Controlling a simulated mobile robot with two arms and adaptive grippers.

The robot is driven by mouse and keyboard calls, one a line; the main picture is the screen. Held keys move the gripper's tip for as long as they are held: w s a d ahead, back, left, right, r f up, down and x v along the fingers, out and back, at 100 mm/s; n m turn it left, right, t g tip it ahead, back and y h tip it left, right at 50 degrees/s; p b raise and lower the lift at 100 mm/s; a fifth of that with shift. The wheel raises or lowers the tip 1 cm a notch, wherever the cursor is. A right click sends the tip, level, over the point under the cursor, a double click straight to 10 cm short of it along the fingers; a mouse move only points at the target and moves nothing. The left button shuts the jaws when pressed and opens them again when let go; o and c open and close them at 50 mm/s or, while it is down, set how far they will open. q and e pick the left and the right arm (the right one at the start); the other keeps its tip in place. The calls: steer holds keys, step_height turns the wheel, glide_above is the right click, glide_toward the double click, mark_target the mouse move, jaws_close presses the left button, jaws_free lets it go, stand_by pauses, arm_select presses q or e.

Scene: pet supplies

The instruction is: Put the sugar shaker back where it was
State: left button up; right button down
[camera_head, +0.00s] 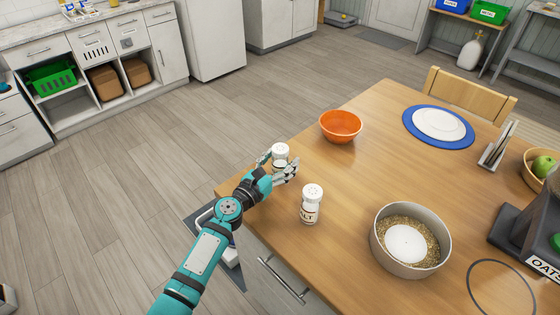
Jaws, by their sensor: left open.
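A shaker with a white lid (280,150) stands at the table's left edge. Its label is hidden, so I cannot read whether it is the sugar shaker. My left gripper (279,166) is at this shaker, open, with its fingers around or beside it; contact is not clear. A second white-lidded shaker (311,205) stands upright nearer the front, to the right of my left arm. The visible part of its label reads "LT". My right gripper is not in view.
The wooden table (345,175) bears an orange bowl (340,126) behind the shakers and a grey bowl of grain with a white disc (405,244) at front right. A white plate on a blue mat (410,126) lies farther back. The table's middle is clear.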

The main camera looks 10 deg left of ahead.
arm_select(q)
steer(key=shift+r, duration=0.1)
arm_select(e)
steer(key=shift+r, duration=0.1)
arm_select(q)
steer(key=shift+r+p, duration=0.25)
steer(key=shift+p, duration=0.1)
steer(key=v, duration=1.1)
steer(key=shift+f+b, duration=0.25)
steer(key=shift+b, duration=0.05)
steer(key=shift+s+a, duration=0.2)
steer(key=shift+s, duration=0.3)
steer(key=shift+r, duration=0.1)
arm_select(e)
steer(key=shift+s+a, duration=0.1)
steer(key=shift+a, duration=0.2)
